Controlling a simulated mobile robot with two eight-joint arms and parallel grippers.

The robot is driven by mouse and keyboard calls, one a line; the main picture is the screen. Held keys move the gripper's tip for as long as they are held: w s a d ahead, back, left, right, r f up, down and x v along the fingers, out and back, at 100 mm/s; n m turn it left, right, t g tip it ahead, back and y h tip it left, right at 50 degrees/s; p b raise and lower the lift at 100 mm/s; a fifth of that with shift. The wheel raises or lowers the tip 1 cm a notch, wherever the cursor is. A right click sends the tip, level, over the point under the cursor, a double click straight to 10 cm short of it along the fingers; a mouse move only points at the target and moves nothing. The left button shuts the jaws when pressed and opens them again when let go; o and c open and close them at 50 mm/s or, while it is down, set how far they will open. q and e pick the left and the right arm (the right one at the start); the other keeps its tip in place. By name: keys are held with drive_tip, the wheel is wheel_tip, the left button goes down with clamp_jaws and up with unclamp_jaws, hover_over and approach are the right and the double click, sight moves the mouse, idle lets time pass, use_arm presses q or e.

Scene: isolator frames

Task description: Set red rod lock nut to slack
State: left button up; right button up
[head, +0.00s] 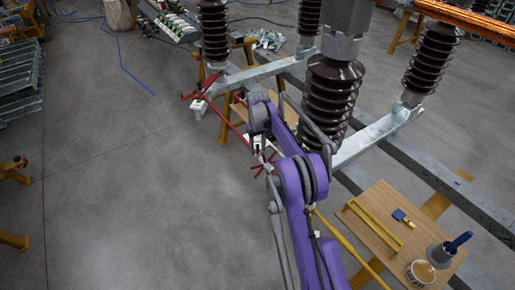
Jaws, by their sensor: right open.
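The red rod (226,121) runs diagonally from a red bracket (203,87) on the galvanized frame down to the right, where my purple right arm hides part of it. A small red spoked piece (264,165), which looks like the lock nut, shows beside my arm; its setting is too small to read. My right gripper (257,147) points down just above this spoked piece and is open. I cannot tell whether it touches the piece. My left gripper is not in view.
Brown ribbed insulators (330,100) stand on galvanized beams (375,138) to the right of my arm. A wooden board (378,205) at lower right carries a yellow handle, a cup and a tub (420,272). The grey floor at left is largely clear.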

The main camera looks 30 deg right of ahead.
sight(256, 155)
drive_tip(key=shift+f, duration=0.2)
clamp_jaws()
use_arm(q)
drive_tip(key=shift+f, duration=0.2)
use_arm(e)
drive_tip(key=shift+a, duration=0.15)
drive_tip(key=h+b, duration=0.1)
drive_tip(key=a+h, duration=0.1)
drive_tip(key=h, duration=0.1)
drive_tip(key=h+b, duration=0.1)
drive_tip(key=shift+s+a+f+b, duration=0.1)
drive_tip(key=shift+a+f+b, duration=0.2)
drive_tip(key=shift+a+f, duration=0.1)
use_arm(q)
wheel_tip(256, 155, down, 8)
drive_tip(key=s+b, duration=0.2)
drive_tip(key=b, duration=0.1)
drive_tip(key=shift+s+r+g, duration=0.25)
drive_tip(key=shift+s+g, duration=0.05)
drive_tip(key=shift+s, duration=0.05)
use_arm(e)
drive_tip(key=shift+a+f+t+h, duration=0.15)
drive_tip(key=shift+a+h, duration=0.1)
drive_tip(key=shift+h, duration=0.6)
drive_tip(key=shift+a+f+t+h, duration=0.1)
drive_tip(key=shift+a+h, duration=0.1)
drive_tip(key=shift+h, duration=0.6)
drive_tip(key=shift+a+f+t+h, duration=0.15)
drive_tip(key=shift+a+h, duration=0.1)
drive_tip(key=shift+h, duration=0.6)
